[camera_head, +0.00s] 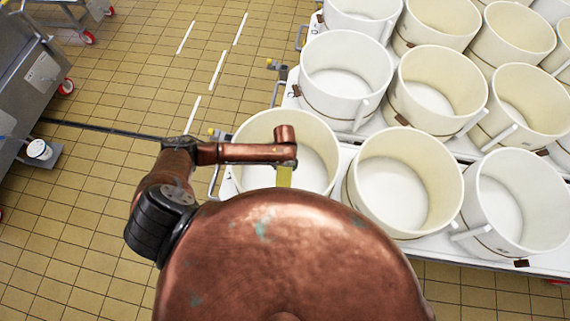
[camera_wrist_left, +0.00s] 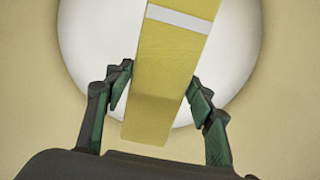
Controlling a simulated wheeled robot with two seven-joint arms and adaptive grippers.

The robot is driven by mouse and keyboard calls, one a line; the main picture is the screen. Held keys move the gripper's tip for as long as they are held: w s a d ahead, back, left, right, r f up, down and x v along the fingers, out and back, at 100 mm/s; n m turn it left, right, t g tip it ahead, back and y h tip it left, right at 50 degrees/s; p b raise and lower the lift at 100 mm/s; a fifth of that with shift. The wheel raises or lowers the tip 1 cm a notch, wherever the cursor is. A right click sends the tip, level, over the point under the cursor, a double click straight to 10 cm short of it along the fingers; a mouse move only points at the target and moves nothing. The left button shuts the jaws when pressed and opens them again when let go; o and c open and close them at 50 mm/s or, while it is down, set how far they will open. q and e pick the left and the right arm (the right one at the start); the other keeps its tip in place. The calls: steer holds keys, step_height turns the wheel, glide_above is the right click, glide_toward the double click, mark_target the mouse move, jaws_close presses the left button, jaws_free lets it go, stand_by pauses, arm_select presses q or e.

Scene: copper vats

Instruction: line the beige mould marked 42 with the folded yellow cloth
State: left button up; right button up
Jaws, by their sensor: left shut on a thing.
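My left gripper (camera_head: 284,166) is at the end of the copper-coloured arm, over a beige round mould (camera_head: 250,142) at the front left of the table. It is shut on the folded yellow cloth (camera_head: 284,177), which hangs down over the mould's opening. In the left wrist view the cloth (camera_wrist_left: 160,75) is a flat yellow strip with a white band, between the two fingers (camera_wrist_left: 160,95). Behind it are the mould's white floor (camera_wrist_left: 90,35) and beige wall (camera_wrist_left: 30,70). I cannot read a 42 on any mould. My right gripper is not in view.
Several similar round moulds stand close by, such as one to the right (camera_head: 405,180) and one behind (camera_head: 345,75). The white table (camera_head: 545,262) carries them. Tiled floor (camera_head: 90,170) is open on the left. A steel unit (camera_head: 35,75) stands at the far left.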

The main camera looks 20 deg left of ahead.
arm_select(q)
steer(key=shift+f+b, duration=3.2)
steer(key=shift+f, duration=2.15)
steer(key=shift+f+b, duration=0.6)
steer(key=shift+f, duration=0.3)
steer(key=shift+s+f, duration=0.1)
steer(key=shift+f, duration=0.05)
steer(key=o, duration=1.4)
step_height(320, 180, up, 12)
steer(key=shift+r, duration=0.1)
steer(key=shift+r, duration=0.1)
